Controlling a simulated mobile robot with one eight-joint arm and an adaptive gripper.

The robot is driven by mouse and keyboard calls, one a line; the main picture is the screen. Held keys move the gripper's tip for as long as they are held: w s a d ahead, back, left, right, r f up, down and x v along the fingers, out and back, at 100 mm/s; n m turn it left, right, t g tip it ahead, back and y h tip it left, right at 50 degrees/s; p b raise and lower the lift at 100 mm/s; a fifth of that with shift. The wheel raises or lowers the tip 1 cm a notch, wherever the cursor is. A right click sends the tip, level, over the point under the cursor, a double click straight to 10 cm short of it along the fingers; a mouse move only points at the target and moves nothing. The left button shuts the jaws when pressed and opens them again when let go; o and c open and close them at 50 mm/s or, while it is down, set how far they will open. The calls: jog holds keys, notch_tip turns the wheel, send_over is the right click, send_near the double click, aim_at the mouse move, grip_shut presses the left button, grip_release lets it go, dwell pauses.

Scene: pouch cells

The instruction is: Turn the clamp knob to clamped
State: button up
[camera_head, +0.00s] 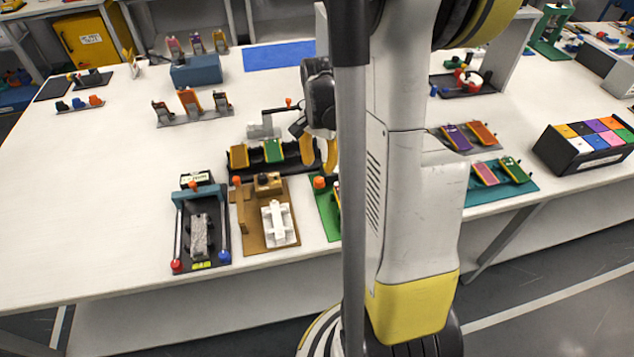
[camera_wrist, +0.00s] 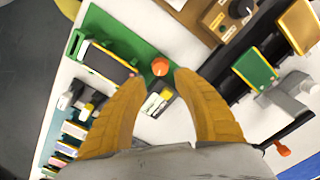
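An orange-red knob (camera_wrist: 160,66) stands on a green board (camera_wrist: 126,36) in the wrist view. A small label plate (camera_wrist: 157,103) lies close to it. In the head view the knob (camera_head: 319,183) shows at the back left of the green board (camera_head: 329,212), which is partly hidden by my arm. My gripper (camera_wrist: 157,77) is open and empty, its yellow fingers on either side of the knob in the wrist picture. In the head view my gripper (camera_head: 319,160) hangs behind and above the knob. I cannot tell whether the fingers touch it, nor read the knob's setting.
Behind is a dark rack (camera_head: 237,173) with yellow and green pouches. Another orange knob (camera_wrist: 282,149) is on a lever there.

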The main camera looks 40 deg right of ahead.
aim_at(319, 179)
notch_tip(319, 179, down, 7)
jog(key=shift+r+b, duration=0.1)
jog(key=shift+b, duration=1.1)
jog(key=shift+c, duration=0.4)
